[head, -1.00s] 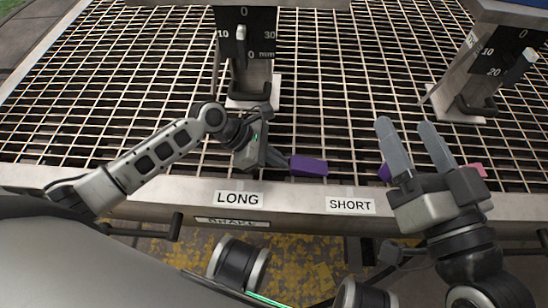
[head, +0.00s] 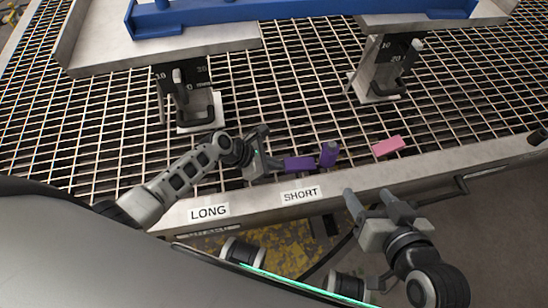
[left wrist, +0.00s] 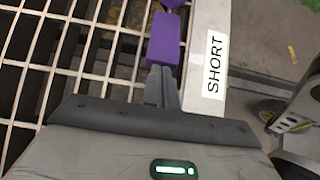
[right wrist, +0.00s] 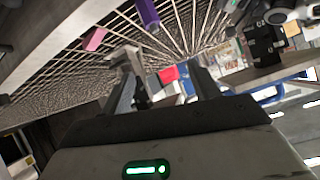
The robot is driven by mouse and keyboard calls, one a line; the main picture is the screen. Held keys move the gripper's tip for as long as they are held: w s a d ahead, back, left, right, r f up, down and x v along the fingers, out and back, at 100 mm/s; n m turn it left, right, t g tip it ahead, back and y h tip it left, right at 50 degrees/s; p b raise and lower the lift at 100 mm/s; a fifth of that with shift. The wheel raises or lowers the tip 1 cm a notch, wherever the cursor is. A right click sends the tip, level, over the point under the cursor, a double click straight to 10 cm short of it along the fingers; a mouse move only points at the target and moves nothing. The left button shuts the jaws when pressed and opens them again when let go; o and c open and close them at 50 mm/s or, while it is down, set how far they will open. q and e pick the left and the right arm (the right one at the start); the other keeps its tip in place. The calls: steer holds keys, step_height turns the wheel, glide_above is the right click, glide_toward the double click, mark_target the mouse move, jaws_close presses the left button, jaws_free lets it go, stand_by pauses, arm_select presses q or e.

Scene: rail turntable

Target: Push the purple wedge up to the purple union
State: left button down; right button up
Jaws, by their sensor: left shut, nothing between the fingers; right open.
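The purple wedge (head: 299,163), a block lying on the grating, is just behind the SHORT label in the head view. The purple union (head: 328,153) is a darker upright piece with a greyish top, close to the wedge's right end; I cannot tell whether they touch. My left gripper (head: 279,164) is shut and empty, its tips at the wedge's left end. In the left wrist view the tips (left wrist: 161,72) meet or nearly meet the wedge (left wrist: 165,38), and the union (left wrist: 172,4) is cut off at the top. My right gripper (head: 370,198) is open and empty, in front of the rail.
A pink block (head: 388,146) lies on the grating to the right of the union. A metal front rail (head: 370,180) carries the LONG and SHORT labels. The grating between the posts is clear.

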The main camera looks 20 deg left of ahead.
arm_select(q)
steer(key=shift+f, duration=0.1)
arm_select(e)
steer(key=shift+d+f, duration=0.1)
arm_select(q)
steer(key=shift+s+a, duration=0.1)
steer(key=shift+a, duration=0.05)
steer(key=a, duration=0.1)
steer(key=s+a+p, duration=0.1)
steer(key=s+a+r, duration=0.1)
steer(key=a, duration=0.1)
steer(key=shift+s+p, duration=0.1)
steer(key=shift+p, duration=0.25)
steer(key=shift+p+v, duration=0.6)
steer(key=shift+v, duration=0.5)
steer(key=p+v, duration=0.2)
steer(key=v, duration=0.4)
arm_select(e)
steer(key=shift+h, duration=0.5)
steer(key=r, duration=0.1)
steer(key=s+d+r, duration=0.1)
steer(key=r, duration=0.2)
steer(key=shift+s+d, duration=0.2)
steer(key=shift+d, duration=0.1)
arm_select(q)
steer(key=shift+s+a+r+p, duration=0.15)
steer(key=shift+r+p, duration=0.05)
steer(key=shift+p, duration=0.1)
